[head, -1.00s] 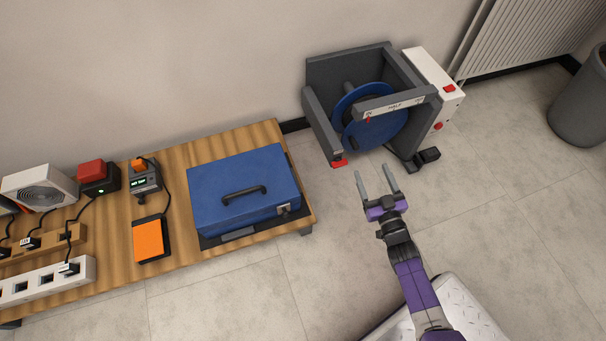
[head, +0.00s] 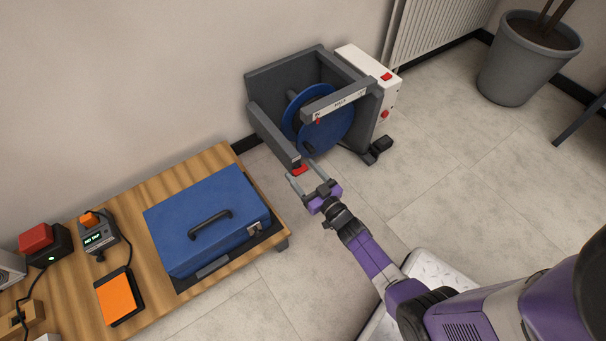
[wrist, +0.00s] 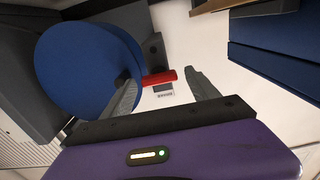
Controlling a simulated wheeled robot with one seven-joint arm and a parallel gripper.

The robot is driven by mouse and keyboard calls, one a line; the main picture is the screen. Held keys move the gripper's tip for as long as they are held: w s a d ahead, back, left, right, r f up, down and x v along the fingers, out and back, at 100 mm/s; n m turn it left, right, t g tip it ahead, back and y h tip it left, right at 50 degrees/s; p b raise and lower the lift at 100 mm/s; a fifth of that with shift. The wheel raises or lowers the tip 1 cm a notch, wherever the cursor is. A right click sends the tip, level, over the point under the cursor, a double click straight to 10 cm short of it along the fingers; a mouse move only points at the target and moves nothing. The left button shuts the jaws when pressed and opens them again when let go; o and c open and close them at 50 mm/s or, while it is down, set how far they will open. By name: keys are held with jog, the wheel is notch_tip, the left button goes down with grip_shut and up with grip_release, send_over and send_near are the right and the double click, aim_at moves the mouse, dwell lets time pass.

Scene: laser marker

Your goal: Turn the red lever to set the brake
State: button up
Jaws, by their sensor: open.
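The red lever (head: 300,170) sticks out at the lower front end of the left side wall of the grey reel stand (head: 265,118). In the wrist view the red lever (wrist: 160,77) lies crosswise between my two fingertips, with a small label beyond it. My gripper (head: 299,173) is open, its fingers reaching up to the lever from the front. In the wrist view my gripper (wrist: 162,84) has a fingertip near each end of the lever. I cannot tell whether either finger touches it.
The blue reel (head: 325,128) sits inside the stand behind a front bar with a small red pointer (head: 318,121). A white box with red buttons (head: 375,90) is on its right. A wooden table with a blue case (head: 205,220) stands close on the left.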

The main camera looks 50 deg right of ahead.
jog(key=c, duration=1.4)
jog(key=shift+o, duration=0.2)
